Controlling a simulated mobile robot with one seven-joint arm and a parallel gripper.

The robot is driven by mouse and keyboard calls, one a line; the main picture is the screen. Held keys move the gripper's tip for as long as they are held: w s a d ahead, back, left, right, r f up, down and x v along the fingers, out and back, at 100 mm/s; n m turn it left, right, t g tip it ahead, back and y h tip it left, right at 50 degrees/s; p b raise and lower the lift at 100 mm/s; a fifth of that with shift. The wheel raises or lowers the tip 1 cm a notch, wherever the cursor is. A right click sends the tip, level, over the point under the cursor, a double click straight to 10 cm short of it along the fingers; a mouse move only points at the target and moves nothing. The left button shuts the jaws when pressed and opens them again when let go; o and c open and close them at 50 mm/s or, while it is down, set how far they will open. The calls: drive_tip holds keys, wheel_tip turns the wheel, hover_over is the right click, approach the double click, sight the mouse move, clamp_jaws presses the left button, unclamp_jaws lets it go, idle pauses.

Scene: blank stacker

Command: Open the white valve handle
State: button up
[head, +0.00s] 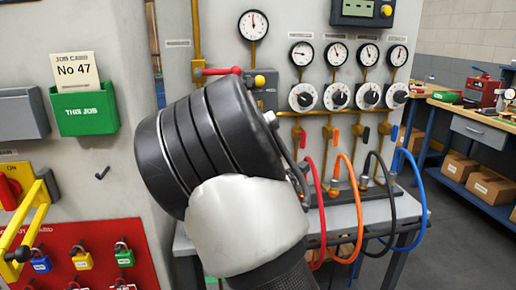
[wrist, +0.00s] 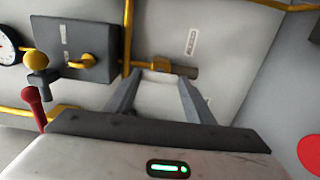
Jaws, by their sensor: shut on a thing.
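In the wrist view, my gripper (wrist: 158,80) reaches to the wall panel, its two dark fingers on either side of a pale white piece. This looks like the white valve handle (wrist: 160,75), by a yellow pipe with a brown end fitting (wrist: 181,69). The fingers are shut on it, though the exact contact is hard to see. How far the handle is turned cannot be told. In the head view, my dark and white arm covers the middle, hiding the gripper and the white handle.
A red lever (head: 222,71) and a grey box with a yellow knob (head: 260,81) are close to my arm; the box (wrist: 85,40) also shows in the wrist view. Several gauges, dials and coloured hoses (head: 351,180) are to the right. A green card holder (head: 84,112) is left.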

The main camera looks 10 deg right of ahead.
drive_tip(key=shift+r, duration=0.15)
drive_tip(key=o, duration=1)
drive_tip(key=shift+o, duration=0.3)
